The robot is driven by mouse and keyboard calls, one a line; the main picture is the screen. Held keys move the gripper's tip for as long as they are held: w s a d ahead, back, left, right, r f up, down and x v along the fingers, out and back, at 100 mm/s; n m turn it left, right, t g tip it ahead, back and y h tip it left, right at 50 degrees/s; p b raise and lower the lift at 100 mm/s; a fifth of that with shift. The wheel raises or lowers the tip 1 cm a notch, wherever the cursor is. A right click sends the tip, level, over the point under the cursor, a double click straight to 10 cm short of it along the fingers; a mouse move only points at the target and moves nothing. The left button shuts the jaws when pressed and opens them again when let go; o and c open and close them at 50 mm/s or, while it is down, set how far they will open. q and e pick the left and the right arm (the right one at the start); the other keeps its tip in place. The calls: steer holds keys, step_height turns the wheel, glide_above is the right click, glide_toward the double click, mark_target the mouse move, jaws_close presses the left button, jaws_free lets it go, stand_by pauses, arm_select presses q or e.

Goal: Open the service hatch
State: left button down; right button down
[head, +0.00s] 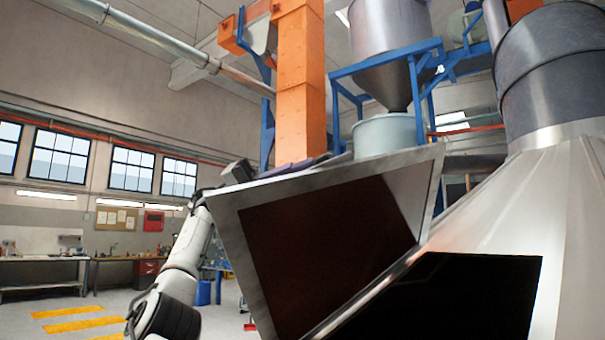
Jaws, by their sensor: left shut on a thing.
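The service hatch (335,235) is a metal-framed panel with a dark recessed inner face. It stands swung outward, at an angle to the hopper's sloped metal wall. A dark rectangular opening (450,295) shows in that wall to the lower right of the hatch. My left arm comes up from the lower left and reaches behind the hatch's upper left corner. My left gripper (290,167) is at the hatch's top edge, shut on the hatch, with its grip partly hidden behind the panel. My right gripper is not in view.
The large metal hopper (500,210) fills the right side. An orange elevator column (302,85) and a blue frame (385,62) with a steel funnel stand behind the hatch. Workbenches (50,262) line the left wall. The floor with yellow stripes at lower left is clear.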

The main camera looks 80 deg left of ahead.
arm_select(q)
steer(key=shift+r, duration=0.1)
steer(key=c, duration=1.8)
jaws_free()
steer(key=shift+w+d+f, duration=0.1)
steer(key=shift+d+f, duration=0.05)
steer(key=shift+f, duration=0.05)
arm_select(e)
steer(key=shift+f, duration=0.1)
